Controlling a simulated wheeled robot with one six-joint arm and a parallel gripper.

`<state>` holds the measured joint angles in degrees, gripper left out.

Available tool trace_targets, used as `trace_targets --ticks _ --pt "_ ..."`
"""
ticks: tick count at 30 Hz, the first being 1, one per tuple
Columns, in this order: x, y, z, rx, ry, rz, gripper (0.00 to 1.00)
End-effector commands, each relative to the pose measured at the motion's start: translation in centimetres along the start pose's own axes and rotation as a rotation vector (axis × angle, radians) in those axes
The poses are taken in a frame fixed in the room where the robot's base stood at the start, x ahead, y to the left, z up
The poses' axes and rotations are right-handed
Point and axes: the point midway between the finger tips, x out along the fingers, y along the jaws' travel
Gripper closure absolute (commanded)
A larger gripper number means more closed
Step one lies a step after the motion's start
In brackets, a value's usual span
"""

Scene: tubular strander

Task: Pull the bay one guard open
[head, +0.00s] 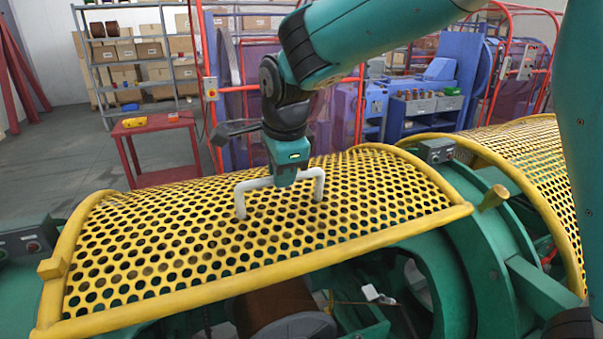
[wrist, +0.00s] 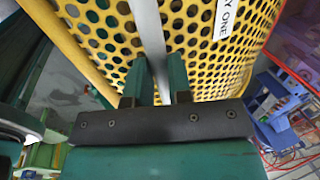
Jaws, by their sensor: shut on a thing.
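The bay one guard (head: 190,235) is a curved yellow perforated cover with a yellow tube frame. It fills the middle of the head view and shows close up in the wrist view (wrist: 100,40). A pale grey U-shaped handle (head: 320,184) stands on its face. My gripper (head: 287,178) comes down from above and is shut on the handle's crossbar. In the wrist view its two fingers (wrist: 160,85) stand on either side of the grey bar (wrist: 150,30). A white label (wrist: 228,18) reading "Y ONE" is on the guard. Below the guard's front edge, the machine's interior is visible.
A second yellow guard (head: 535,150) is on the right. Dark green machine frame (head: 490,245) and a brown spool (head: 270,306) show below. Behind are a red table (head: 160,150), shelves with boxes (head: 128,50) and blue machinery (head: 440,95). Grey floor is clear at left.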

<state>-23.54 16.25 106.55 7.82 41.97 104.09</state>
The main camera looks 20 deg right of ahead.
Motion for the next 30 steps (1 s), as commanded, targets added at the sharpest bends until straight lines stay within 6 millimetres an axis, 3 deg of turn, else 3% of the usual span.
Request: trace_targets --ticks 1,3,13,14,16,30 --pt "0.35 1.00 1.00 -0.025 -0.017 -0.005 1.00" --pt "0.15 1.39 1.11 -0.027 -0.019 -0.014 1.00" --pt "-0.08 1.45 0.61 -0.021 -0.016 -0.016 1.00" --pt "-0.08 1.45 0.59 -0.021 -0.015 -0.016 0.74" --pt "-0.08 1.42 0.53 -0.020 -0.015 -0.017 0.58" --pt "-0.09 1.40 0.58 -0.018 -0.012 -0.016 0.56"
